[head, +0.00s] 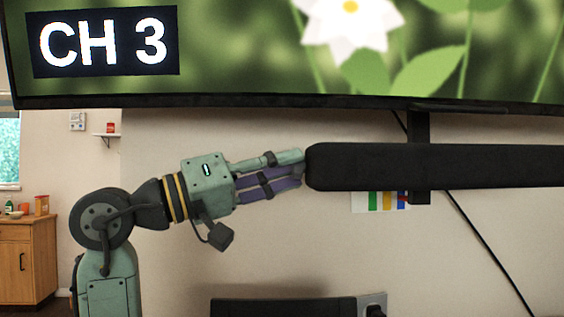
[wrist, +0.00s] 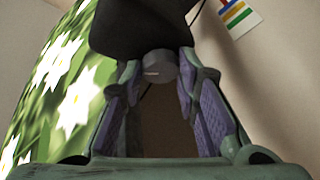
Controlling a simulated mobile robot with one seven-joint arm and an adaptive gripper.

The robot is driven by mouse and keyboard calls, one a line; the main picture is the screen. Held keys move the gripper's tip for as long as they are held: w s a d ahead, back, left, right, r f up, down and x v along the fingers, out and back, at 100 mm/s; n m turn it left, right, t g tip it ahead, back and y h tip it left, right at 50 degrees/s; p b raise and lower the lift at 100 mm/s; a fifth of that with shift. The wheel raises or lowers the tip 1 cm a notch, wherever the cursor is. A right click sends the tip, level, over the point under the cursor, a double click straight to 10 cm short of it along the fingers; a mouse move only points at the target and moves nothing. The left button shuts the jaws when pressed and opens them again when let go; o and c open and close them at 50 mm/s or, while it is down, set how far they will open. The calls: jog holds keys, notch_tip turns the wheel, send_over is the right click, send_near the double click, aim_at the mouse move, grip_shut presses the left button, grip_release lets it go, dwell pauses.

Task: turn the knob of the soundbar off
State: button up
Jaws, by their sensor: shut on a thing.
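The soundbar (head: 440,166) is a long black bar mounted on the wall below the television, running out of the right edge of the head view. My gripper (head: 302,168) is at its left end, fingers pointing right. In the wrist view the soundbar's dark end (wrist: 140,25) is at the top. A round dark knob (wrist: 158,68) projects from it, between the fingertips of my gripper (wrist: 160,75). The fingers are closed on the knob from both sides. Small lettering on the knob is too small to read. In the head view the knob is hidden by the fingers.
A large television (head: 300,50) showing "CH 3" and white flowers hangs just above my gripper. A black bracket (head: 420,130) holds the soundbar, with cables behind. A wall outlet (head: 372,303) and a dark panel (head: 283,307) are below. A wooden cabinet (head: 28,260) stands far left.

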jog(key=shift+r+n+g+y+p, duration=0.2)
jog(key=shift+n+y+p, duration=0.75)
jog(key=shift+n, duration=0.95)
jog(key=shift+r+n+g+y+p, duration=0.1)
jog(key=shift+n+g+y+p, duration=0.35)
jog(key=shift+n+p, duration=1.15)
jog(key=shift+r+n+g+y+p, duration=0.1)
jog(key=shift+n+y+p, duration=0.8)
jog(key=shift+n, duration=1.3)
jog(key=o, duration=1.2)
jog(key=shift+c, duration=0.2)
jog(key=shift+a, duration=0.1)
jog(key=v, duration=1.1)
jog(key=shift+s+a, duration=0.15)
jog(key=shift+a, duration=0.2)
